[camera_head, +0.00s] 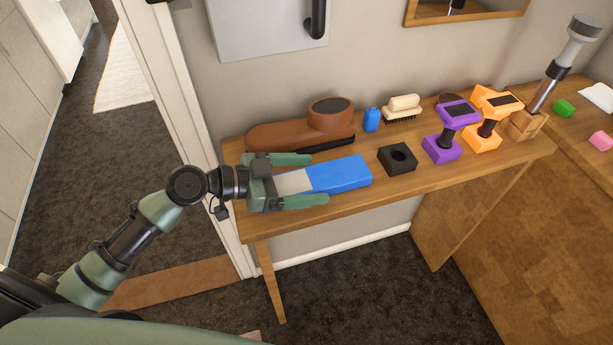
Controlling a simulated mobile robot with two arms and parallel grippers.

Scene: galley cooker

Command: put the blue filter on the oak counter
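A long flat blue block with a pale grey end, which may be the blue filter (340,175), lies on the left part of a narrow wooden table (405,192). My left gripper (307,180) is open over its grey end, one finger on each side. I cannot tell whether the fingers touch it. A small blue bottle-like item (371,120) stands farther back on the same table. Another wooden surface (583,128) is at the right; I cannot tell which surface is the oak counter. My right gripper is not in view.
Behind the blue block is a brown shoe-like object (300,128). Rightward are a brush (402,108), a black block with a hole (397,158), a purple stand (443,148), orange stands (482,137) and a tall silver tool (545,85). The table's front edge is mostly clear.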

